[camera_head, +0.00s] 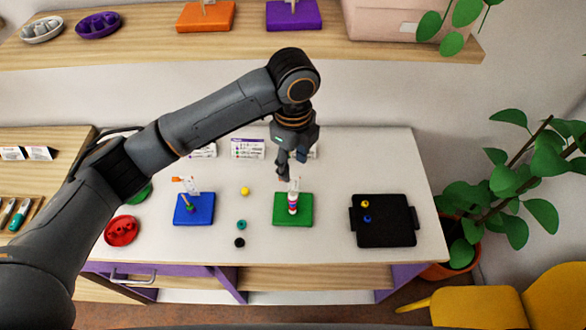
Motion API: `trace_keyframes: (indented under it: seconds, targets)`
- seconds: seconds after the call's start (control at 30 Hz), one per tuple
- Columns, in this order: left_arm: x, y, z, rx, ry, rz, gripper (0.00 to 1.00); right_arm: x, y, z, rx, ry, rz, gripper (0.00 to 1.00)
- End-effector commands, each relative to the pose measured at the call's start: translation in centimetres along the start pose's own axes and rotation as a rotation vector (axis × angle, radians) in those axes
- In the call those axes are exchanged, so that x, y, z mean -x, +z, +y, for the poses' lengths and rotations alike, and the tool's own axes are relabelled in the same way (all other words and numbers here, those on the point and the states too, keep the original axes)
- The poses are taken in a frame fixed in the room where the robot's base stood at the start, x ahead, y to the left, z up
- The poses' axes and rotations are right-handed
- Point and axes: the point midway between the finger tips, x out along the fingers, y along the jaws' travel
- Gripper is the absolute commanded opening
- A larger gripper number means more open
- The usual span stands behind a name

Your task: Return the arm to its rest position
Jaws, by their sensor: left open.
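My left arm reaches in from the left over the white table (330,240). My left gripper (284,172) points down above the back edge of the green board (281,215). It is open and I see nothing held in it. On the green board an upright stack of beads (293,202) in red, white and purple sits on a peg, just below and right of the gripper. A blue board (203,216) stands to the left, with a green bead low on its peg and an orange piece at the top. My right gripper is not in view.
Loose yellow (245,191), teal (241,225) and black (239,243) beads lie between the boards. A black tray (398,237) with a yellow and a blue bead is at right. A red dish (122,230) is at left. Cards (248,149) stand behind. A plant (520,190) flanks the table.

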Motion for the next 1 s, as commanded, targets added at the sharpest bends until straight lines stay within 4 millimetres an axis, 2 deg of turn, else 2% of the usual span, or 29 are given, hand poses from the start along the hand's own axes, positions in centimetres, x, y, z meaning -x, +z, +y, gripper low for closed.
trace_keyframes:
  seconds: [0.6,0.77,0.9,1.0]
  targets:
    - [0.0,-0.2,0.1,0.004,-0.003,0.007,0.46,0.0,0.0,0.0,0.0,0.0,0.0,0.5]
    - [-1.9,-2.5,0.8,0.078,-0.042,0.08,0.46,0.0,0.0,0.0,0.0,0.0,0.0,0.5]
    - [-4.0,-5.3,2.0,0.256,-0.112,0.202,0.46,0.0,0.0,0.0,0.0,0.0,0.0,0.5]
    - [-5.2,-6.5,3.1,0.427,-0.158,0.287,0.46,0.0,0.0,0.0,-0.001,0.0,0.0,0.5]
